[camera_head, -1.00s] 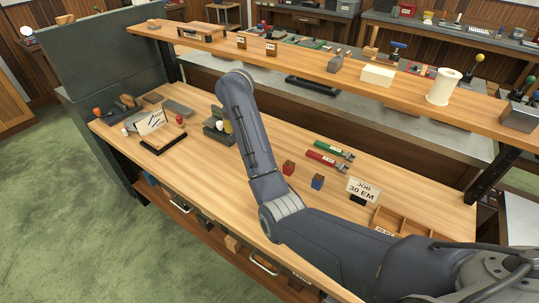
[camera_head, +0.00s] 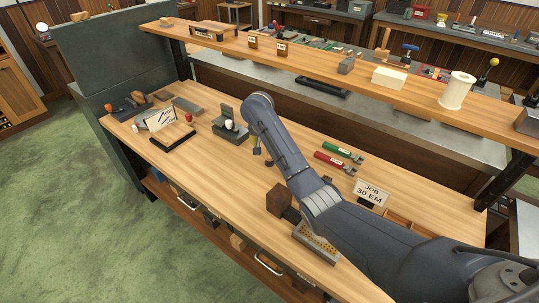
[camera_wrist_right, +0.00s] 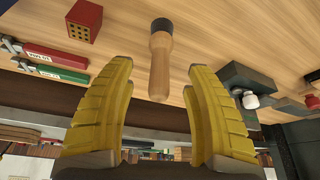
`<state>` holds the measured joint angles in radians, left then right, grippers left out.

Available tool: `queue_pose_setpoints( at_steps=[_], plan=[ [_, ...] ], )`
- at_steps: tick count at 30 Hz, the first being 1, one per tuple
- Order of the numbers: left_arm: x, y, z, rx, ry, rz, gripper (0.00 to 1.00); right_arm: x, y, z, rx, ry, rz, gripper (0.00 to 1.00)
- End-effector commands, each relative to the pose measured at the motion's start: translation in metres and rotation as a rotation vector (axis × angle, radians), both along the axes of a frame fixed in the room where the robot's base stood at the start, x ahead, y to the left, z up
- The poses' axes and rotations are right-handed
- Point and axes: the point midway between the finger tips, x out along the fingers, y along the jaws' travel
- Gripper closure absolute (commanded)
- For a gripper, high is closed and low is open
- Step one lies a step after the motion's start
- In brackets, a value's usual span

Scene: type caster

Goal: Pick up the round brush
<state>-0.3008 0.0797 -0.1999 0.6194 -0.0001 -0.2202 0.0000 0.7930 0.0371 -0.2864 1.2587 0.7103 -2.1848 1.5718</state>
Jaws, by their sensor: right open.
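The round brush (camera_wrist_right: 160,60) shows in the right wrist view, with a pale wooden handle, a dark collar and a dark bristle end. That view is upside down, with the tabletop at its top. The brush seems to stand on its bristle end, handle towards me. My right gripper (camera_wrist_right: 157,72) is open, its yellow fingers on either side of the handle with gaps at both sides. I cannot tell how far the handle reaches between them. In the head view my right arm (camera_head: 285,150) hides most of the gripper and I cannot clearly make out the brush. My left gripper is not in view.
A dark mould (camera_head: 230,128) with a white knob stands near the brush. Green (camera_head: 343,152) and red (camera_head: 335,162) handled tools, a job sign (camera_head: 371,193) and a brown block (camera_head: 279,199) are on the bench. A raised shelf (camera_head: 330,70) runs along the back.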

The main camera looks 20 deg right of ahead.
Motion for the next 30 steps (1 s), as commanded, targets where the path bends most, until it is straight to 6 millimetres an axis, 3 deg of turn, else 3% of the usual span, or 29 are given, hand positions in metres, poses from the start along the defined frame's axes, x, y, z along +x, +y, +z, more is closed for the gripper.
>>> queue_pose_setpoints(
  at_steps=[11,24,30],
  plan=[
    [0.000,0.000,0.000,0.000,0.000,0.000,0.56,0.006,-0.005,-0.019,-0.002,0.000,0.001,0.47],
    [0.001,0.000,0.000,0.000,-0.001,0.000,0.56,0.020,-0.014,-0.060,-0.001,0.001,0.000,0.47],
    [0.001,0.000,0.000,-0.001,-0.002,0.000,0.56,0.021,-0.014,-0.064,0.000,-0.001,0.001,0.47]
  ],
)
